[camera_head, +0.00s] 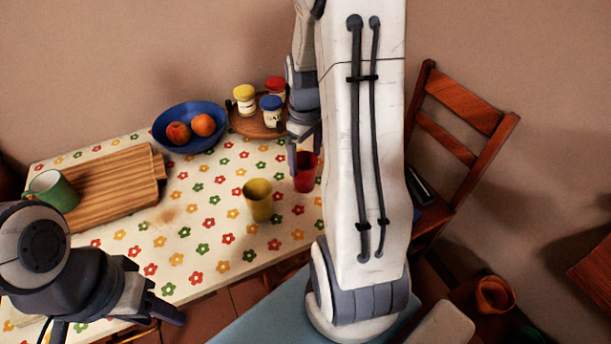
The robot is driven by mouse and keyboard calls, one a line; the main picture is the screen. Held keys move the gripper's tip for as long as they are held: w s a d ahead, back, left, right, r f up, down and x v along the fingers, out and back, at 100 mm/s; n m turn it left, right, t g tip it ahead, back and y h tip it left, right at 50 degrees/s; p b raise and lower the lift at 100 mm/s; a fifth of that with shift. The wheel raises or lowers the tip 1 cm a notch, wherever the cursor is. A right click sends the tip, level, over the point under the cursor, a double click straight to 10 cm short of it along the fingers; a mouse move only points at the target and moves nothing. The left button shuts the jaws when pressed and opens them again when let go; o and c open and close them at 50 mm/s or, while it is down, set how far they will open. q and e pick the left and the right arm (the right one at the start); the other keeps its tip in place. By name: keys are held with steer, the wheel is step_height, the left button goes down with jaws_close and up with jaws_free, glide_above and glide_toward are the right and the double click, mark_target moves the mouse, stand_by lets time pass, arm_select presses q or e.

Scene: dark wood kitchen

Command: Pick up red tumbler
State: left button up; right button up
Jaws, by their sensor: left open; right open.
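The red tumbler (306,178) stands upright on the flowered tablecloth, right of the yellow tumbler (258,201). Its right side is close to my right arm in the picture. My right gripper (304,155) points down, open, just above and around the back of the red tumbler's rim; I cannot tell whether a finger touches it. My large white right arm hides the area to its right. My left gripper (120,318) is open and empty at the table's front left, far from the red tumbler.
A blue bowl (171,141) with oranges and a round wooden tray (243,126) with lidded jars stand at the back. A cutting board (113,195) and green mug (52,190) are left. A wooden chair (462,105) stands right. The tablecloth's middle front is clear.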

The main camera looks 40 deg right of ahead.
steer(key=f, duration=0.6)
steer(key=shift+s+a+f+b, duration=0.1)
steer(key=shift+a+f+b, duration=0.1)
steer(key=shift+a+b, duration=0.1)
steer(key=c, duration=1.2)
